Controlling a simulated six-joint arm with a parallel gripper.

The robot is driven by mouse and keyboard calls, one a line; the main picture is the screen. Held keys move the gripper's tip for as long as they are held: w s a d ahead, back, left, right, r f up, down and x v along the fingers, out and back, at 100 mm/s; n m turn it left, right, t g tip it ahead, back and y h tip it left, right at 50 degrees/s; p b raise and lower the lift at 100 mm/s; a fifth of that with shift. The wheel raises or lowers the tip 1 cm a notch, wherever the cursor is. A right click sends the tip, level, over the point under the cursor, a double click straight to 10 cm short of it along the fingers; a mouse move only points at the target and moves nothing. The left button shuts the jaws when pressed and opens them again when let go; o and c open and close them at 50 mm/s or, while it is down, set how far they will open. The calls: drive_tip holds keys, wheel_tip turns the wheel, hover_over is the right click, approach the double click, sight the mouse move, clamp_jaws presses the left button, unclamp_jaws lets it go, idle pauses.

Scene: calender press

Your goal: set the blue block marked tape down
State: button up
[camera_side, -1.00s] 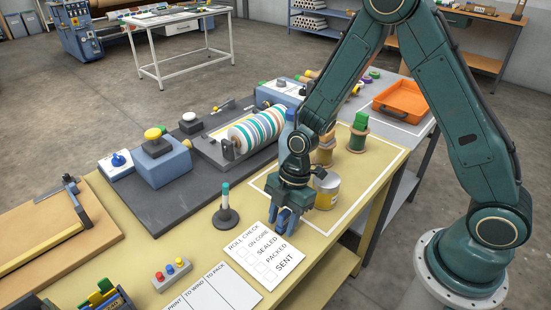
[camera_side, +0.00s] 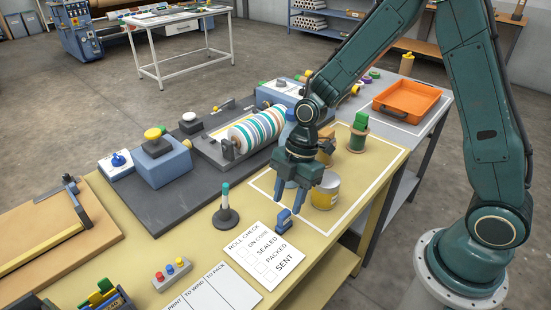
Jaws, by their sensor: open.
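A tin with a yellow band (camera_side: 325,192) stands right beside my gripper, with a green-topped spool (camera_side: 359,136) behind it. A dark stand with a teal-tipped pen (camera_side: 226,212) is to the left. A striped roll (camera_side: 257,130) lies in the machine behind.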

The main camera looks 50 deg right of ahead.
drive_tip(key=v, duration=0.6)
idle(0.6)
drive_tip(key=s+d+r+m+t+h, duration=0.1)
drive_tip(key=s+d+r+m+t, duration=0.1)
drive_tip(key=s+r+m, duration=0.6)
drive_tip(key=s+d+r+m+t+h, duration=0.2)
drive_tip(key=s+d+r+m+t, duration=0.1)
drive_tip(key=s+r+m, duration=0.5)
drive_tip(key=shift+s+d+r+m+t, duration=0.25)
drive_tip(key=shift+s+d+m+t, duration=0.05)
drive_tip(key=shift+s+d+m, duration=0.7)
drive_tip(key=shift+a, duration=0.1)
idle(0.4)
